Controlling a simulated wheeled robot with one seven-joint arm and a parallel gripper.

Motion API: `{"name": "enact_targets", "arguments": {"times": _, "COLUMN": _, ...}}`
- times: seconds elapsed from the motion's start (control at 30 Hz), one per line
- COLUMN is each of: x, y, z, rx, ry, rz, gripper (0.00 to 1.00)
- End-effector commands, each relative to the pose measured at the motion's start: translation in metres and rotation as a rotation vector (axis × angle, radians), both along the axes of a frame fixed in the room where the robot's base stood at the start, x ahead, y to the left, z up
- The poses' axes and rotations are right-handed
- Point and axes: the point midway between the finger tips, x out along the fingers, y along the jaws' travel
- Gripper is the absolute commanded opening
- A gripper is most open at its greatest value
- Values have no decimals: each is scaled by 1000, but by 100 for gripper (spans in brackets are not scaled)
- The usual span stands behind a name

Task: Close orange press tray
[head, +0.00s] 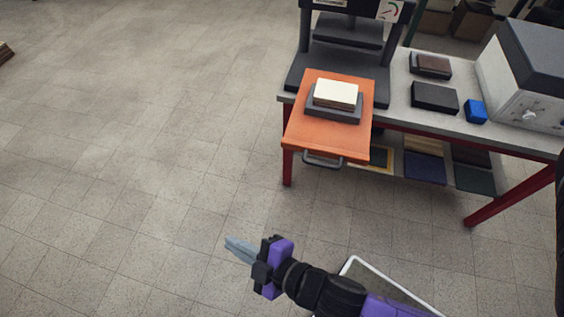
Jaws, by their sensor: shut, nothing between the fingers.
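The orange press tray (324,136) is pulled out from the dark press (342,68) and juts past the front edge of the bench. A dark handle (322,161) hangs below its front edge. On the tray lies a grey block with a cream-coloured slab (336,94) on top. My gripper (230,244) is shut and empty, above the floor at the lower middle, in front of the tray and apart from it, pointing left.
The bench (400,103) has a grey top and red legs. A lower shelf holds several coloured covers (430,166).

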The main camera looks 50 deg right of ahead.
Motion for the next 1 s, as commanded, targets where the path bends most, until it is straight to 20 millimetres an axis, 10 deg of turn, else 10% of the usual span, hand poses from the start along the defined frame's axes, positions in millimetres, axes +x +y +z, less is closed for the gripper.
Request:
{"name": "enact_targets", "arguments": {"times": 0.2, "x": 69, "y": -12, "z": -86, "rx": -700, "ry": 123, "rz": 44, "gripper": 0}}
{"name": "enact_targets", "arguments": {"times": 0.4, "x": 103, "y": -61, "z": -87, "rx": -1398, "ry": 337, "rz": -43, "gripper": 0}}
{"name": "enact_targets", "arguments": {"times": 0.7, "x": 45, "y": -126, "z": -35, "rx": -2031, "ry": 891, "rz": -231, "gripper": 0}}
{"name": "enact_targets", "arguments": {"times": 1.0, "x": 29, "y": -143, "z": -28, "rx": -2099, "ry": 1053, "rz": -205, "gripper": 0}}
